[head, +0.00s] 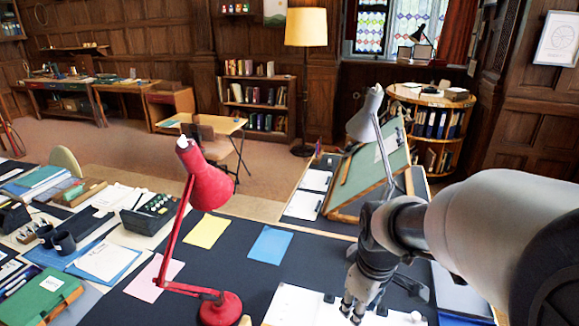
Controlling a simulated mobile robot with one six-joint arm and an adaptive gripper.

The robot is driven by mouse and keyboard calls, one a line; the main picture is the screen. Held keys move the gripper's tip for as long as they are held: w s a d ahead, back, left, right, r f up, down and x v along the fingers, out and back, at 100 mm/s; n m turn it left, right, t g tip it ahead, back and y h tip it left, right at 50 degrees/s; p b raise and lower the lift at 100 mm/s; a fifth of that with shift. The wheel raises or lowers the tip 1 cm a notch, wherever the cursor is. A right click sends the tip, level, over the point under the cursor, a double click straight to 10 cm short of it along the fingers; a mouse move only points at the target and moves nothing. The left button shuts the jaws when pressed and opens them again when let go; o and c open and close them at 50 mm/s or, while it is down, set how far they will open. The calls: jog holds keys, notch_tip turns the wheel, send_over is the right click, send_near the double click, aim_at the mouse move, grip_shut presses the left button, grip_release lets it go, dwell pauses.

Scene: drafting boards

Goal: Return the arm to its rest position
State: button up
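My arm (500,230) reaches in from the right edge of the head view. My gripper (352,308) points down over the white sheets (290,306) at the front of the dark desk. Its fingertips are small and partly blend with the arm behind them, so I cannot tell how far apart they are. I see no object clearly held in it. Whether the fingertips touch the sheets is also unclear.
A red desk lamp (205,185) stands left of my gripper. A grey lamp (366,115) and a tilted green drafting board (370,172) stand close behind my arm. Yellow paper (205,231) and blue paper (270,245) lie flat on the desk. The left side is cluttered.

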jog(key=s+r+m+t, duration=0.1)
jog(key=s+r+m, duration=0.3)
jog(key=s, duration=0.5)
jog(key=s+r+m+t, duration=0.1)
jog(key=s+r+m, duration=0.3)
jog(key=s, duration=0.5)
jog(key=shift+a+r+t+b, duration=0.2)
jog(key=shift+t+b, duration=0.1)
jog(key=shift+b, duration=0.1)
